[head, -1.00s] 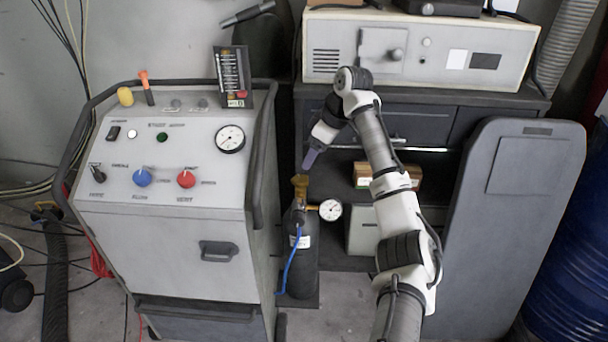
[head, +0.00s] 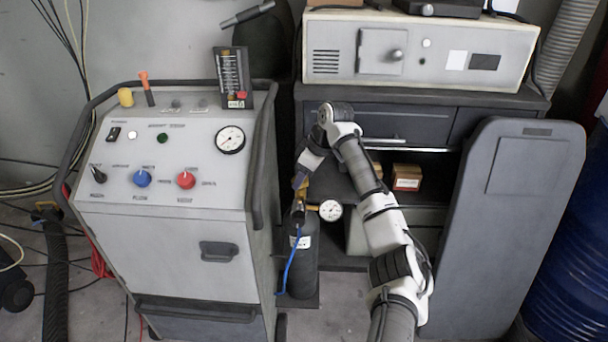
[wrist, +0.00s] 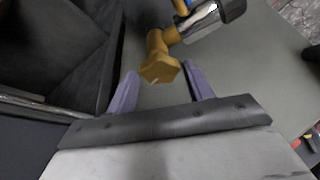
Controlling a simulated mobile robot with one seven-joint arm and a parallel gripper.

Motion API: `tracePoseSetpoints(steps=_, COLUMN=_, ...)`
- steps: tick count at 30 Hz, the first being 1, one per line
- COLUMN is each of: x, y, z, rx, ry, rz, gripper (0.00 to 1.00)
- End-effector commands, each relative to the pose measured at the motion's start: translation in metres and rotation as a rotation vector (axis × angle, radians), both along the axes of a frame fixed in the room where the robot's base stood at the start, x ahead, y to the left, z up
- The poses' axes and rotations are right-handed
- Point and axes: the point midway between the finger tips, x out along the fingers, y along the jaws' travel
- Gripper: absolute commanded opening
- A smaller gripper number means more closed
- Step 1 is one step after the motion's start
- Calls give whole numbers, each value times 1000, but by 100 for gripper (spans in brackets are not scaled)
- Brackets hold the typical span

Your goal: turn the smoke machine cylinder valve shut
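The dark cylinder (head: 303,268) stands upright between the grey cabinet and the workbench, with a white label and a blue hose. The brass valve (head: 300,196) is on its top, partly hidden by my gripper (head: 299,181), which reaches down to it from above. A round white gauge (head: 330,210) sticks out to the right of the valve. In the wrist view, the brass valve knob (wrist: 160,68) lies between the purple fingertips of my gripper (wrist: 160,70). The fingers are open, one on each side, with narrow gaps; I cannot tell whether either touches.
The grey wheeled cabinet (head: 180,250) with knobs and a gauge stands close on the left, its black side rail (head: 262,150) near the cylinder. The dark workbench (head: 415,128) stands behind, with small boxes (head: 406,178) on its shelf. A grey panel (head: 510,240) stands at right.

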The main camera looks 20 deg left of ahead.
Motion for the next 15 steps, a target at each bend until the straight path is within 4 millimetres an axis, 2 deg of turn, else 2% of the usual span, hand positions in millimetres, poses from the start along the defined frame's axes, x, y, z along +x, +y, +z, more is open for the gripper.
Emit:
tracePoseSetpoints(steps=1, x=0, y=0, z=0, rx=0, ry=0, rz=0, gripper=45)
tracePoseSetpoints(steps=6, x=0, y=0, z=0, rx=0, ry=0, rz=0, gripper=24)
tracePoseSetpoints(steps=11, x=-1, y=1, z=3, rx=0, ry=3, rz=-43, gripper=24)
tracePoseSetpoints(steps=15, x=-3, y=2, z=5, rx=1, ry=3, rz=-178, gripper=24)
